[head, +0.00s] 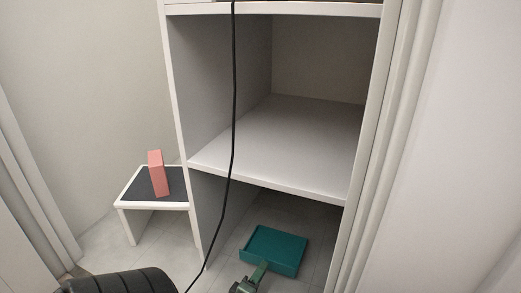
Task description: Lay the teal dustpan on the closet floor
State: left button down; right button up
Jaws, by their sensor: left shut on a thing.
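The teal dustpan (275,249) is in the head view at the bottom, inside the lower opening of the white shelf unit. It is over the tiled closet floor (318,227); I cannot tell whether it touches the floor. Its handle points toward me. My left gripper (247,285) is at the bottom edge of the view, shut on the dustpan's handle. Part of my left arm shows at the lower left. My right gripper is not in view.
A white shelf unit (280,140) stands over the dustpan, with an empty middle shelf. A small stool (133,190) with a dark top bears a pink box (158,174) to the left. A black cable (232,110) hangs down in front of the shelves. Walls stand close on both sides.

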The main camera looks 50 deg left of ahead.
pick_arm(q)
notch_tip(320, 180, down, 4)
jog(key=b, duration=0.3)
jog(key=shift+f+b, duration=0.2)
jog(key=shift+b, duration=0.2)
jog(key=shift+r, duration=0.15)
jog(key=shift+f, duration=0.2)
jog(key=c, duration=1.3)
grip_release()
jog(key=shift+r, duration=0.25)
jog(key=p+v, duration=0.5)
jog(key=v, duration=0.5)
jog(key=shift+s+d, duration=0.15)
jog(key=shift+s, duration=0.15)
jog(key=shift+s+d+p, duration=0.3)
jog(key=shift+s+p, duration=0.1)
jog(key=shift+s, duration=0.25)
jog(key=shift+r, duration=0.1)
